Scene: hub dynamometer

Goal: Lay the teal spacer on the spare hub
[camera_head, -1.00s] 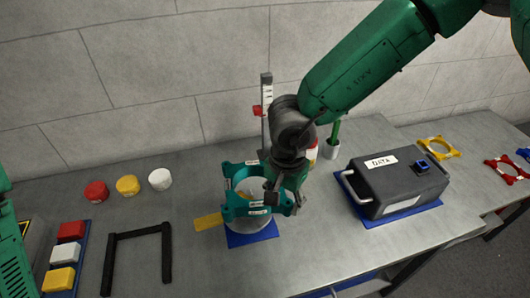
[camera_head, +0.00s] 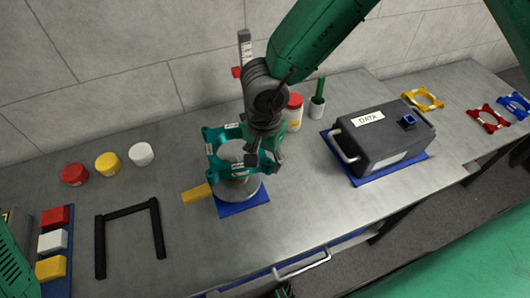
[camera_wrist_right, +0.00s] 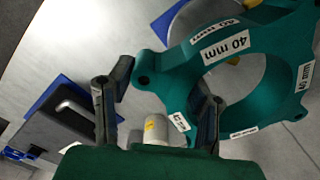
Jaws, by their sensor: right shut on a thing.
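The teal spacer (camera_head: 215,138) is a ring with lugs and white labels. It also fills the right of the right wrist view (camera_wrist_right: 180,65), where a label reads 40 mm. My right gripper (camera_head: 262,160) is shut on one side of its ring; the fingers show in the wrist view (camera_wrist_right: 158,105). The spare hub (camera_head: 242,190), a grey round part, stands on a blue mat (camera_head: 250,204) below the spacer. The spacer overlaps the hub in the head view; whether they touch I cannot tell. Gripper and spacer hide part of the hub. My left gripper is out of view.
A yellow tab (camera_head: 196,193) lies left of the hub. A DATA case (camera_head: 385,140) stands right. A black U-shaped frame (camera_head: 128,212) lies left.

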